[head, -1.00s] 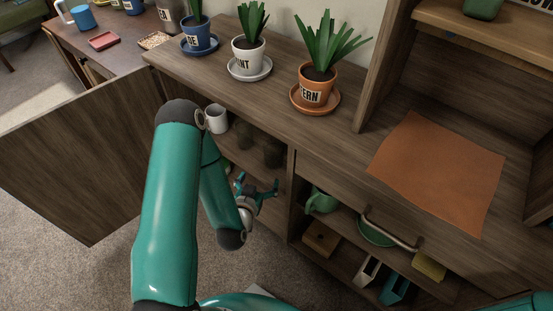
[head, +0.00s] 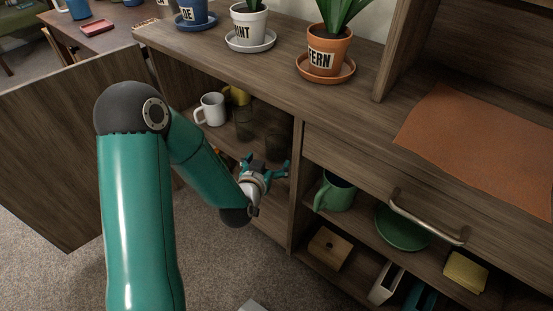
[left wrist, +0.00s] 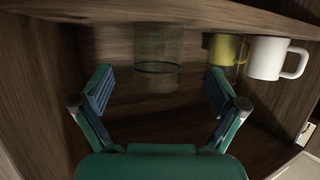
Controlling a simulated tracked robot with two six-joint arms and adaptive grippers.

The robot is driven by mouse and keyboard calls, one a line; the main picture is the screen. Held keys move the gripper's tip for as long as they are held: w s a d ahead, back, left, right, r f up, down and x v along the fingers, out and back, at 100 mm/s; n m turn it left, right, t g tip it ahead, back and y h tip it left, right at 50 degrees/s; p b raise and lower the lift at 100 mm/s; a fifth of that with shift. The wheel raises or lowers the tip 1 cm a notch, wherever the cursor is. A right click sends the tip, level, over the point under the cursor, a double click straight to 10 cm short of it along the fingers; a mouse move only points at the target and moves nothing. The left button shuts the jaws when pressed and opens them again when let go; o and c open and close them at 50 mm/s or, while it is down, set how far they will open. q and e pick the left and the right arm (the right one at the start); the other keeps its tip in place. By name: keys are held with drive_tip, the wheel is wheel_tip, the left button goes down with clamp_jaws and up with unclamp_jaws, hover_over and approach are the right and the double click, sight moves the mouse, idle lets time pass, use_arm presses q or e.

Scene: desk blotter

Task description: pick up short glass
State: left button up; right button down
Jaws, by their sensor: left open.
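Two dark, see-through glasses stand on the upper shelf inside the open cabinet. The right glass (head: 275,146) is just behind my left gripper (head: 266,172); the left glass (head: 244,124) stands beside the mugs. I cannot tell surely which is the short one. In the left wrist view, which looks upside down, one glass (left wrist: 158,50) is centred beyond my left gripper (left wrist: 160,92). The fingers are spread open and empty, with a gap to the glass. My right gripper is not in view.
A white mug (head: 211,110) and a yellow mug (head: 237,95) stand left of the glasses. The open door (head: 60,150) is at left. A divider (head: 297,190) separates the right compartment, with its green mug (head: 334,191). Potted plants stand on the top, including a fern pot (head: 327,50).

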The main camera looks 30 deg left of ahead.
sight(274, 154)
use_arm(q)
drive_tip(key=x, duration=0.3)
drive_tip(key=b+x, duration=0.1)
drive_tip(key=x, duration=0.3)
drive_tip(key=shift+w+d, duration=0.1)
drive_tip(key=shift+w, duration=0.5)
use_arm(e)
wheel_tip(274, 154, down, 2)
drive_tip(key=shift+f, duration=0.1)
use_arm(q)
drive_tip(key=shift+c, duration=0.4)
drive_tip(key=c, duration=1.3)
drive_tip(key=shift+c, duration=0.2)
